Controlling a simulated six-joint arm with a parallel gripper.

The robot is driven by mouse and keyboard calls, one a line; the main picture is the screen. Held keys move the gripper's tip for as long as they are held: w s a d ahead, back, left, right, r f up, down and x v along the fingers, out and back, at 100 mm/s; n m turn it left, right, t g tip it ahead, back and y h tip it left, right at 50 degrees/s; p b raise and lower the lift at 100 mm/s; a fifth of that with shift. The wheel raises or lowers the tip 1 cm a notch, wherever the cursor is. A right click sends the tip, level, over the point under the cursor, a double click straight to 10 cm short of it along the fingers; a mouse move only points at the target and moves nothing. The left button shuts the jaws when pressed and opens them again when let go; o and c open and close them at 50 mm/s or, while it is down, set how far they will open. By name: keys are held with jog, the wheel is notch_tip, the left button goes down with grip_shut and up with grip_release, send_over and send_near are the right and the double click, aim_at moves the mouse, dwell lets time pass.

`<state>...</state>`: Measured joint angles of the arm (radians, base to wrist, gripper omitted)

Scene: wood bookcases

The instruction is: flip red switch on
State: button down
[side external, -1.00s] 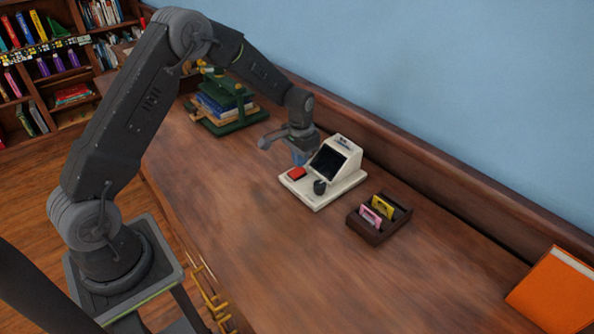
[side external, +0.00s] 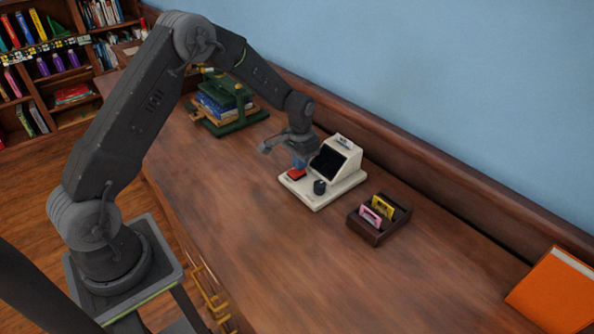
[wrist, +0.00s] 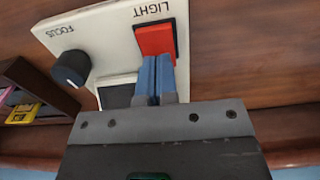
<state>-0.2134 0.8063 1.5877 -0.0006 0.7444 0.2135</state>
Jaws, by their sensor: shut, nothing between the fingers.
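The red switch (side external: 296,175) sits on the base of a small cream-coloured device (side external: 322,198) on the wooden desk. In the wrist view the red switch (wrist: 156,41) is beside the upside-down word LIGHT on the cream panel (wrist: 112,30). My gripper (side external: 298,164) is shut and empty, with its blue fingers pointing down at the switch. In the wrist view the fingertips (wrist: 157,62) overlap the near edge of the switch. I cannot tell whether they touch it or how far the switch is tilted.
A dark knob (side external: 319,187), marked FOCUS in the wrist view, is beside the switch. The dark screen (side external: 328,161) rises behind. A brown card holder (side external: 379,219) stands to the right, and a green book rack (side external: 229,107) stands behind left. The desk front is clear.

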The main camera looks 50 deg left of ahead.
jog(key=shift+s+f, duration=0.1)
jog(key=shift+f, duration=0.2)
jog(key=shift+r, duration=3.55)
jog(key=shift+r, duration=0.15)
notch_tip(320, 180, up, 7)
jog(key=t, duration=0.1)
send_over(297, 182)
jog(key=s+d+r+t, duration=0.1)
jog(key=s+d+r, duration=0.3)
jog(key=s+r, duration=0.35)
jog(key=s+d+r+t, duration=0.1)
jog(key=s+d+r, duration=0.1)
jog(key=s, duration=0.7)
jog(key=s+d+r+t, duration=0.2)
jog(key=s, duration=0.7)
jog(key=shift+r+t, duration=0.25)
jog(key=shift+t, duration=0.05)
